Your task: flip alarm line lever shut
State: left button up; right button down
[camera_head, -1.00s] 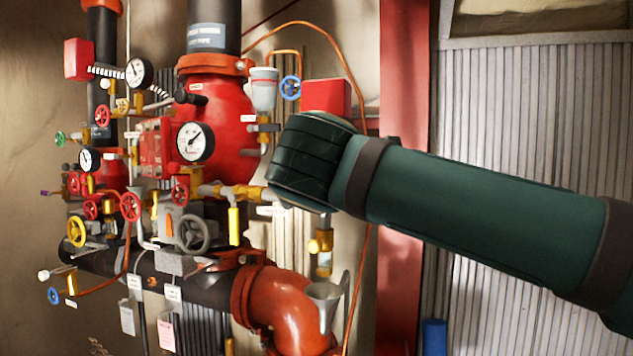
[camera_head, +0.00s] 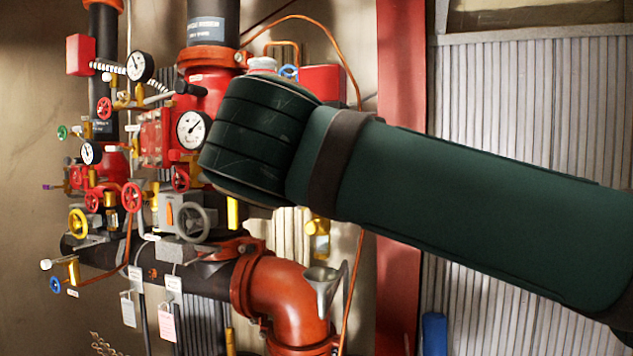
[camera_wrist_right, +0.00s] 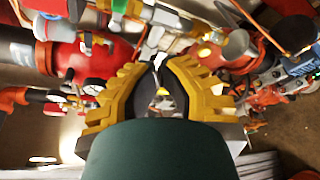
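My right arm (camera_head: 330,160) comes in from the right in the head view, and its thick dark-green end hides its gripper and the fittings behind it. A yellow lever handle (camera_head: 233,212) hangs down just below this end; I cannot tell whether it is the alarm line lever. In the right wrist view my right gripper (camera_wrist_right: 160,64) points at the valve cluster. Its yellow-edged fingers have a narrow gap between the tips, with small blurred metal and yellow parts showing through it. I cannot see it holding anything. My left gripper is in neither view.
The red valve body with a white gauge (camera_head: 193,130) stands left of my arm. Several handwheels, including a grey one (camera_head: 192,222), crowd below it. An orange pipe elbow (camera_head: 290,305) and a metal funnel (camera_head: 322,285) lie lower. A red post (camera_head: 398,250) stands behind my arm.

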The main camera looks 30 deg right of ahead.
jog(key=shift+s+a+r, duration=0.15)
jog(key=shift+s+a, duration=0.1)
jog(key=shift+a, duration=0.2)
jog(key=shift+s+a+r, duration=0.15)
jog(key=shift+s+a, duration=0.1)
jog(key=shift+a, duration=0.2)
